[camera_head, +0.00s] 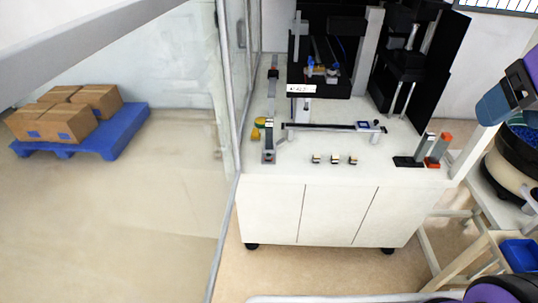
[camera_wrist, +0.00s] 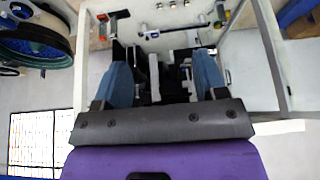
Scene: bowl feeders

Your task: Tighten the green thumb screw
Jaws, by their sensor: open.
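A small green and yellow part (camera_head: 261,122) sits at the left end of the white workbench (camera_head: 395,181), beside a slim grey upright. It is too small for me to make out a thumb screw on it. My gripper (camera_head: 491,104) is at the right edge of the head view, in the air to the right of the bench and far from that part. In the wrist view, the two blue fingers of my gripper (camera_wrist: 162,60) stand wide apart with nothing between them. A tiny greenish spot (camera_wrist: 228,15) shows on the bench there, but I cannot tell what it is.
Black machines (camera_head: 415,65) stand along the bench's back. Several small blocks (camera_head: 334,160) lie at its front; red and grey upright blocks (camera_head: 438,149) stand at its right. A bowl feeder (camera_head: 512,172) is at far right. A glass panel (camera_head: 229,90) borders the bench's left.

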